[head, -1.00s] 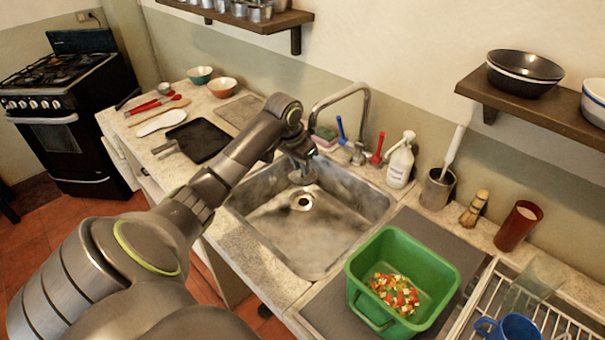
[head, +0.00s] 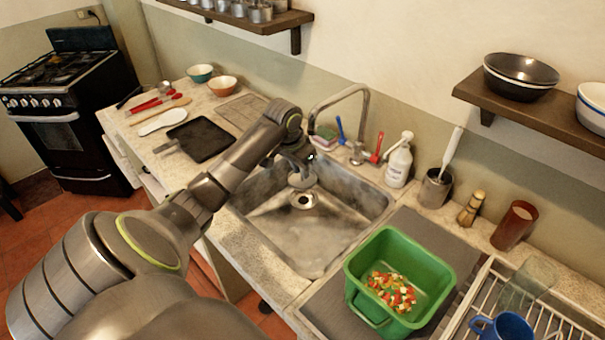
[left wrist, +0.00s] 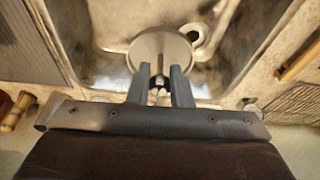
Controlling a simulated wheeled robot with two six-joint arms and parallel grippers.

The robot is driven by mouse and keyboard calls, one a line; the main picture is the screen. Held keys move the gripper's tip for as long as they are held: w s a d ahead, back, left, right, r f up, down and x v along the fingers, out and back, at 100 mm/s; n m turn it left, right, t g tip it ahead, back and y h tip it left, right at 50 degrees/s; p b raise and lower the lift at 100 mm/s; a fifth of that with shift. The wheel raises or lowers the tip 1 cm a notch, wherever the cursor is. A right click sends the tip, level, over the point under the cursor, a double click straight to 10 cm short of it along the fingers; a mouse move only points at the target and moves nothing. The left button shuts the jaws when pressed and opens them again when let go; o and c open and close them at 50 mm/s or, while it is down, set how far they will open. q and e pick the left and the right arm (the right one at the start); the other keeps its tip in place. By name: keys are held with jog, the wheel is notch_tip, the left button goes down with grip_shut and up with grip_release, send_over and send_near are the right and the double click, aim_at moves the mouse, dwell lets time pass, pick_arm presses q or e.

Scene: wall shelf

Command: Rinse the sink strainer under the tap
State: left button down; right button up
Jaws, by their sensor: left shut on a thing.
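The sink strainer is a round, pale metal disc (left wrist: 160,47), seen in the left wrist view between the tips of my left gripper (left wrist: 162,85), which is shut on it. In the head view, my left gripper (head: 303,168) reaches into the back of the steel sink (head: 300,240), near the drain (head: 304,201). The strainer (head: 302,181) shows there as a small grey shape above the drain. The tap (head: 342,93) arches behind the gripper, with a blue handle (head: 340,130) and a red handle (head: 377,147). I cannot make out a water stream. My right gripper is out of view.
A green tub (head: 355,287) with chopped vegetables stands right of the sink. A soap bottle (head: 399,165) and utensil pot (head: 434,188) stand along the back. A black tray (head: 200,141) lies left. A dish rack (head: 548,318) is at the lower right.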

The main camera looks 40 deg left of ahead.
pick_arm(q)
jog(key=s+a+p, duration=0.5)
jog(key=s, duration=0.1)
dwell(0.6)
dwell(1.1)
jog(key=s+a+r+p, duration=0.3)
jog(key=r+p, duration=0.1)
jog(key=p, duration=0.1)
jog(key=shift+s+a, duration=0.15)
jog(key=shift+s, duration=0.25)
dwell(0.3)
